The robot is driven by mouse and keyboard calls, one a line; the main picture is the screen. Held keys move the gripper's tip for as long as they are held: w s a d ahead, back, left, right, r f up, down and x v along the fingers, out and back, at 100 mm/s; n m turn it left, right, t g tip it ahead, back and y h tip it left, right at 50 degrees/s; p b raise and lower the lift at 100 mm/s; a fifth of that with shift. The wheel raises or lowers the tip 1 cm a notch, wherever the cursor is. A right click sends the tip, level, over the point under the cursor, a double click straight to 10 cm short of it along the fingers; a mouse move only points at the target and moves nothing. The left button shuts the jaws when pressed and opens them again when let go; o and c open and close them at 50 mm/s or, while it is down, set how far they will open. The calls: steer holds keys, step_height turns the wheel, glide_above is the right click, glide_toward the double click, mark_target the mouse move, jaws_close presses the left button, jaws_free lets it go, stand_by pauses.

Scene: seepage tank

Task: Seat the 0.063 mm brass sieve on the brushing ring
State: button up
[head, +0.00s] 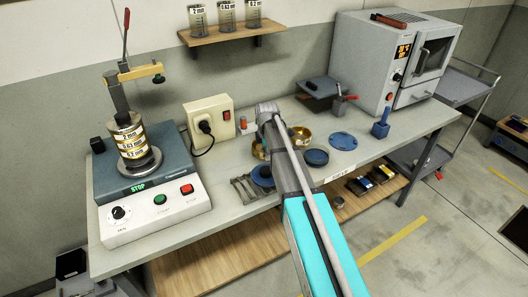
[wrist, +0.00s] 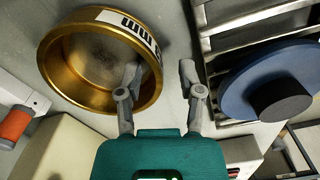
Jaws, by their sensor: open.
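A brass sieve (wrist: 62,65) stands at the upper left of the wrist view, its mesh floor visible inside. I cannot tell whether either touches. In the head view a brass piece (head: 258,151) shows left of my arm, probably this sieve; my gripper is hidden there. Another brass round piece (head: 300,133) is right of my arm. I cannot tell which thing is the brushing ring.
A shaker (head: 150,190) with a labelled sieve stack (head: 131,140) stands at left. A metal rack (wrist: 225,50) and a blue knobbed disc (wrist: 265,80) lie right of my fingers. Blue discs (head: 343,140) lie right of my arm. An oven (head: 392,65) stands at the back right.

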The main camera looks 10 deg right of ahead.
stand_by(0.3)
jaws_close()
steer(key=shift+r, duration=0.1)
stand_by(0.5)
step_height(320, 180, up, 3)
steer(key=p, duration=0.3)
steer(key=s+d+r+p, duration=0.1)
steer(key=s+r+p, duration=0.8)
steer(key=s, duration=0.5)
steer(key=shift+d+r+p, duration=0.35)
steer(key=shift+r+p, duration=0.05)
steer(key=shift+p, duration=0.1)
stand_by(0.4)
